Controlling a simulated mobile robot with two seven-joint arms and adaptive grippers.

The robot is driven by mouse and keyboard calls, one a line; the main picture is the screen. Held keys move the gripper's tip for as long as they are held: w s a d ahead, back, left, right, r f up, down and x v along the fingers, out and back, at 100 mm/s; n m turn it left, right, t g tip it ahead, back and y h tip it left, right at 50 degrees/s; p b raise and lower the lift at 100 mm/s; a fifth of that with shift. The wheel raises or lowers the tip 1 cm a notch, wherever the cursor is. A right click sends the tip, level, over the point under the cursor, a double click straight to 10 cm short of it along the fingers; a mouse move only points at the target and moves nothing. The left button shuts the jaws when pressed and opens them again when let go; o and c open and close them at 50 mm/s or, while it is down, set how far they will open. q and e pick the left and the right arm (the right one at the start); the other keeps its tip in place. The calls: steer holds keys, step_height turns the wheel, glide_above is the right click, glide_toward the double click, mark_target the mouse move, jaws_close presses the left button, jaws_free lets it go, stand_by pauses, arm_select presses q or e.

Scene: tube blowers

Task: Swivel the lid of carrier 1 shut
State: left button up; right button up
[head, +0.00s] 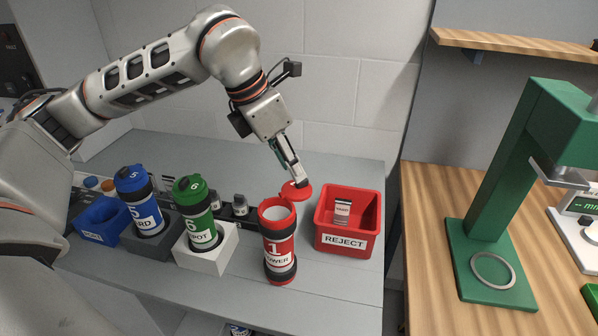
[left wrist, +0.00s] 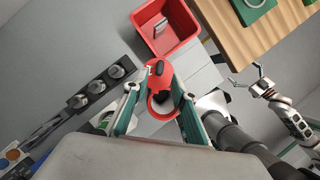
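Carrier 1 (head: 280,250) is a red upright cylinder with black bands and a white label, standing on the grey bench. Its pale mouth is uncovered. Its red lid (head: 296,191) is swung out to the back right of the mouth. My left gripper (head: 299,182) is over the lid, pointing down. In the left wrist view its fingers (left wrist: 155,92) are spread, with the lid (left wrist: 157,70) and open mouth (left wrist: 160,104) showing between and beyond them; I cannot tell whether they touch. My right gripper (left wrist: 247,76) shows only in the left wrist view, open and empty, well away.
A red REJECT bin (head: 346,254) holding a small labelled item stands close right of carrier 1. Green (head: 196,212) and blue (head: 138,200) carriers stand in holders to the left. A green press (head: 490,220) is on the wooden table. Bench in front is clear.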

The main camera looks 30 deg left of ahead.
mark_target(297, 187)
arm_select(q)
steer(key=shift+x, duration=2.1)
steer(key=shift+w, duration=0.1)
jaws_close()
